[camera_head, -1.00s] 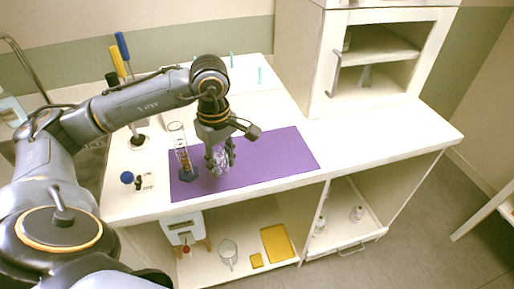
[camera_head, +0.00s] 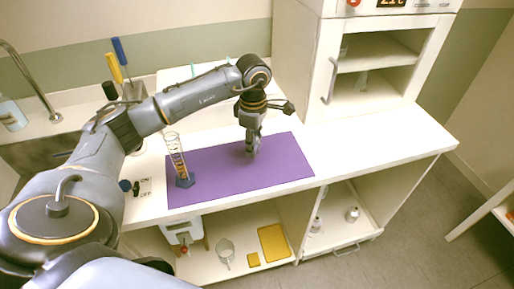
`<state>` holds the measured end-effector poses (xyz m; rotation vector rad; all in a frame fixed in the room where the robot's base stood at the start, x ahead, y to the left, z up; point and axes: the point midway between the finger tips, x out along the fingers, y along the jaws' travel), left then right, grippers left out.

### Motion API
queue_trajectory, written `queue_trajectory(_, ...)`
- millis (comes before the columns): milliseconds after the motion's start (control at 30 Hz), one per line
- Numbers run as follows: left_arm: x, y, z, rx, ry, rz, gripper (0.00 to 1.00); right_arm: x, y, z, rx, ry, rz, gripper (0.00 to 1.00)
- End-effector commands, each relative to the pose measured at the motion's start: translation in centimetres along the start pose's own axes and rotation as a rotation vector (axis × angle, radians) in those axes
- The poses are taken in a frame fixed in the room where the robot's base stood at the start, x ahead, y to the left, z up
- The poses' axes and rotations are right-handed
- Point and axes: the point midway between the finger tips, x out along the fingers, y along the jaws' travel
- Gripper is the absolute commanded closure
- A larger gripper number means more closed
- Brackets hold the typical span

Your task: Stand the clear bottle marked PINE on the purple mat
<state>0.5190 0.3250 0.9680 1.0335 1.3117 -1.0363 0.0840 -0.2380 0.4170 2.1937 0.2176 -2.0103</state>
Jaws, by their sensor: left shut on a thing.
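The purple mat (camera_head: 283,164) lies flat on the white counter. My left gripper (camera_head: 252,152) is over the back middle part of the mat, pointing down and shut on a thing. Its fingers hide most of what they hold. From the earlier view this is a clear bottle, but I can read no PINE mark on it. I cannot tell whether its base touches the mat. My right gripper is not in view.
A white cabinet (camera_head: 312,75) stands behind right. The mat's right side is clear.

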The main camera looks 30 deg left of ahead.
Motion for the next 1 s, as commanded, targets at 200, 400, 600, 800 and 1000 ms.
queue_trajectory(200, 1.2, 0.9, 0.6, 0.0, -0.001, 0.0, 0.96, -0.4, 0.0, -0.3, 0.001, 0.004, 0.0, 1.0)
queue_trajectory(400, 3.7, 1.0, 0.7, -0.002, 0.001, -0.004, 0.96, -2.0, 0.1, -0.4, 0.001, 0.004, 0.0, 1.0)
queue_trajectory(600, 4.6, 1.1, 0.7, 0.001, 0.0, 0.002, 0.96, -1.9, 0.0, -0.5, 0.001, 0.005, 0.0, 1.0)
queue_trajectory(800, 5.0, 1.1, 0.6, 0.0, 0.0, 0.001, 0.96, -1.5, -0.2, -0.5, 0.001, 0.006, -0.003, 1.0)
queue_trajectory(1000, 4.8, 1.1, 0.6, 0.0, 0.0, 0.001, 0.44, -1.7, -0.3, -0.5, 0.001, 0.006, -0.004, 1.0)
